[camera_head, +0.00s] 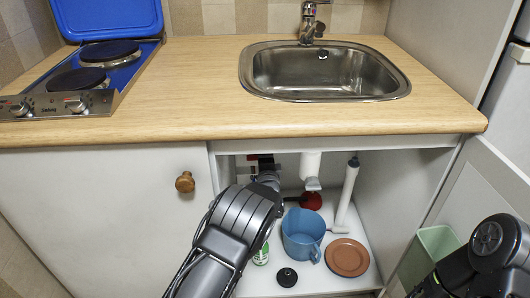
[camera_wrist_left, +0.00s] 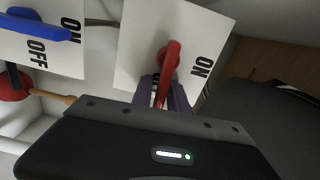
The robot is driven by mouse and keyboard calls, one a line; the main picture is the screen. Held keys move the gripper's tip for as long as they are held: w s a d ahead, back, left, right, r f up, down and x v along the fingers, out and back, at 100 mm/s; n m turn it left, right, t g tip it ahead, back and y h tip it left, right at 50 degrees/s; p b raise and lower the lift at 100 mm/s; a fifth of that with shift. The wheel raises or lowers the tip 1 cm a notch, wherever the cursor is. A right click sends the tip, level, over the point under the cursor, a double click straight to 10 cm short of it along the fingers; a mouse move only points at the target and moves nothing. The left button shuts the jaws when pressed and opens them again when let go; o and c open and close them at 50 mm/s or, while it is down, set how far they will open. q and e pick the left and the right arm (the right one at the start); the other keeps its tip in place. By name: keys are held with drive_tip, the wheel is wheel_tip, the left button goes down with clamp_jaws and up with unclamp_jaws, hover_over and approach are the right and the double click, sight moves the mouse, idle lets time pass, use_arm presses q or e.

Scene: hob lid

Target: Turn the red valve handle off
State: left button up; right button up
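The red valve handle (camera_wrist_left: 169,62) is on a white plate (camera_wrist_left: 137,40) in the left wrist view. ON is printed at the plate's right side. A second label beside the handle is mostly hidden. The handle points down in that picture, between my left gripper's fingers (camera_wrist_left: 162,92). The fingers are close together, one on each side, and appear shut on it. In the head view my left arm reaches into the open cupboard under the sink, its gripper (camera_head: 268,178) partly hidden. Only part of my right arm shows at the lower right; its gripper is out of view.
A blue valve handle (camera_wrist_left: 40,25) sits on a neighbouring plate marked ON and OFF. The counter edge (camera_head: 330,126) hangs above my left arm.

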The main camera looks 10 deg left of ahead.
use_arm(q)
drive_tip(key=shift+o, duration=1.1)
drive_tip(key=p+v, duration=0.1)
drive_tip(key=v, duration=0.6)
drive_tip(key=shift+s+p, duration=0.35)
drive_tip(key=shift+s, duration=0.05)
drive_tip(key=shift+d, duration=0.1)
